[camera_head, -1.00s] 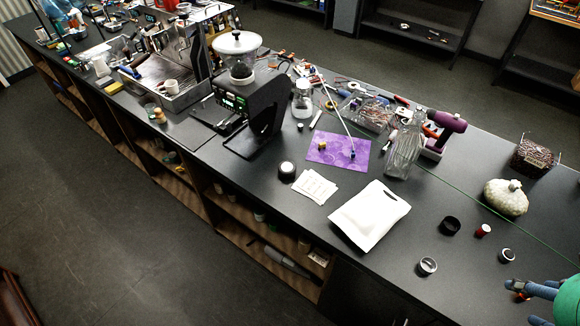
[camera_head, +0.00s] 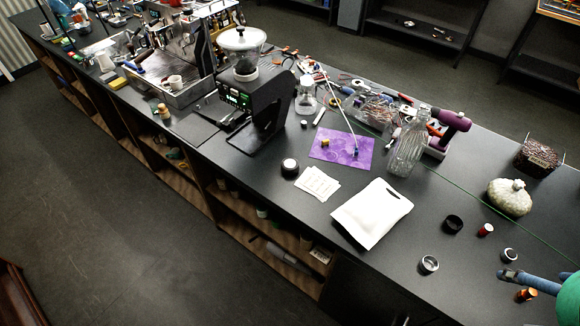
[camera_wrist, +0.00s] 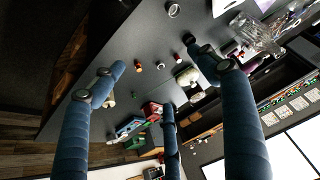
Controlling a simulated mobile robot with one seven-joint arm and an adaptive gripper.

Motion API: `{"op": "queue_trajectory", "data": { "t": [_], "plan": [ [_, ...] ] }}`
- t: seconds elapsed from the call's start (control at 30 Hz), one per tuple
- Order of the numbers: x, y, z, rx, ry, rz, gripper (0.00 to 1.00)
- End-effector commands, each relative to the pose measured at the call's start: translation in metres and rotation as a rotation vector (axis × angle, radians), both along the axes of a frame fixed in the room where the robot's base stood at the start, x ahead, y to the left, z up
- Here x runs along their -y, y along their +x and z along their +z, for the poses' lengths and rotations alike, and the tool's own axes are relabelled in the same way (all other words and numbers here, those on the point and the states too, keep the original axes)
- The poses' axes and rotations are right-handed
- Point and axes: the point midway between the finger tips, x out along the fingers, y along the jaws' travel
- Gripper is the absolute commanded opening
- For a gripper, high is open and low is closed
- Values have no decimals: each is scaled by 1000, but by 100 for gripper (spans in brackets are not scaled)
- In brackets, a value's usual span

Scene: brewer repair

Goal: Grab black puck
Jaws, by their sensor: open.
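A short black round puck-like piece (camera_head: 453,224) with a hollow-looking top lies on the dark counter at the right. Another black round piece (camera_head: 290,167) with a pale top sits left of the white bag. The frames do not settle which is the named puck. My gripper (camera_head: 521,299), with blue fingers and a green palm, is at the lower right, apart from both. In the wrist view my gripper (camera_wrist: 154,58) has its fingers spread and empty, above the counter. One fingertip there seems to partly cover the nearer black piece.
Around the nearer black piece are a red spool-like piece (camera_head: 486,230), a silver ring (camera_head: 429,264), a smaller ring (camera_head: 509,255) and an orange cylinder (camera_head: 526,295).

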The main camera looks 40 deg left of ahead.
Motion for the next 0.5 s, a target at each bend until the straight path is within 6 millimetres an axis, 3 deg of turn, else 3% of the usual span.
{"op": "queue_trajectory", "data": {
  "t": [0.27,0.5],
  "plan": [
    [-18,31,17,-33,34,-15,74],
    [-52,78,35,-83,81,-44,74]
  ]
}}
